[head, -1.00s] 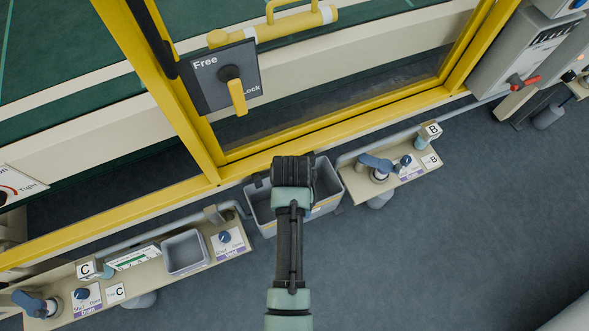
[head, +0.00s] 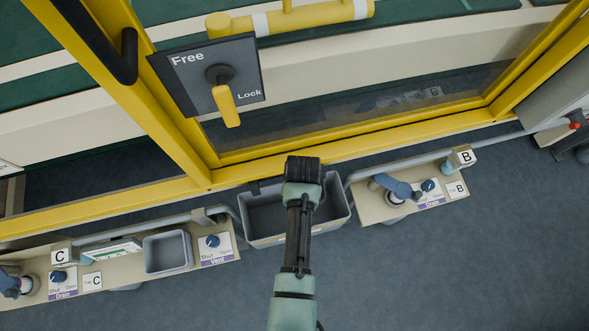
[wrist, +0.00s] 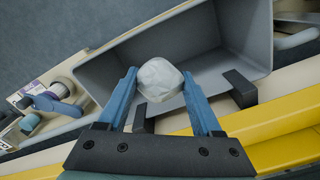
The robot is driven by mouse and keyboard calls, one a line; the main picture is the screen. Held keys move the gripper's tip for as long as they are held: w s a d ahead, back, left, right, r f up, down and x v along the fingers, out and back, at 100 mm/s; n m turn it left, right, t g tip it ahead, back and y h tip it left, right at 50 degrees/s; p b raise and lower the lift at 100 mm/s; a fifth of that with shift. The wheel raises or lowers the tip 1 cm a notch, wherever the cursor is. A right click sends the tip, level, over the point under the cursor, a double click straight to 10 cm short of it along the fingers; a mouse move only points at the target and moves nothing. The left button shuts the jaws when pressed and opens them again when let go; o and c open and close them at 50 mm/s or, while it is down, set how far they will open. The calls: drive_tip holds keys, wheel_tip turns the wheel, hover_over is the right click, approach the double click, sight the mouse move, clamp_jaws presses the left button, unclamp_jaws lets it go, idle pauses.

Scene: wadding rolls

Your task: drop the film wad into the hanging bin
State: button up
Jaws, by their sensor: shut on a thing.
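The film wad (wrist: 159,79) is a whitish, rounded lump between the two blue fingers of my gripper (wrist: 162,88) in the wrist view. The gripper is shut on it. Behind the wad in that view is the grey hanging bin (wrist: 130,55), its open inside facing the camera. In the head view the hanging bin (head: 263,213) hangs below the yellow frame, and the end of my arm covers its middle. The wad and fingertips are hidden there. The wad appears over the bin's opening, near the side with the dark hooks; its height above the rim is unclear.
A yellow frame (head: 270,166) with a Free/Lock handle panel (head: 207,78) stands behind the bin. A small grey tray (head: 168,251) sits on the shelf to the left. A shelf with a valve marked B (head: 395,187) is to the right. Open floor (head: 430,275) lies in front.

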wheel_tip(320, 180, down, 2)
drive_tip(key=shift+f+b, duration=0.15)
drive_tip(key=shift+b, duration=0.6)
drive_tip(key=o, duration=1.4)
drive_tip(key=shift+c, duration=0.2)
wheel_tip(320, 180, up, 13)
drive_tip(key=p, duration=0.3)
